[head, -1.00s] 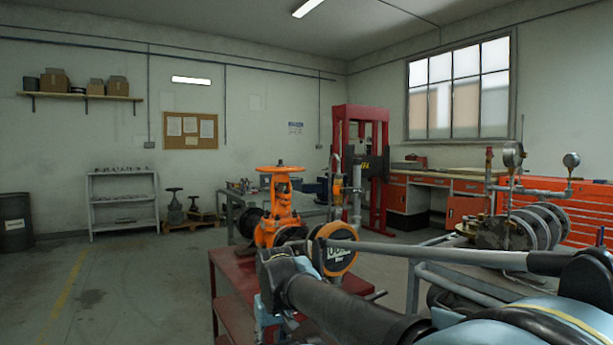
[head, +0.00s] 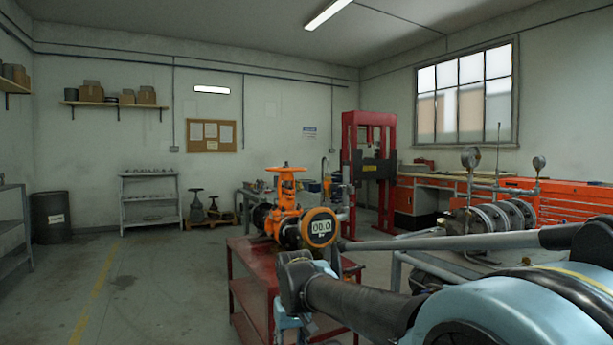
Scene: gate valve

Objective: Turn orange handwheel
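The orange handwheel (head: 286,169) sits level on top of an orange gate valve (head: 284,217), left of the picture's middle. The valve is upright on a red bench (head: 250,254). My arm reaches in from the lower right and bends in front of the bench, below the valve. I cannot see my gripper's fingers. Nothing of mine touches the handwheel.
A grey metal table (head: 405,256) with pipes and gauges stands at the right, beside my arm. A red press (head: 350,175) stands behind the valve. A dark drum (head: 50,217) and a grey shelf (head: 150,203) are at the left. The floor (head: 150,290) left of the bench is clear.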

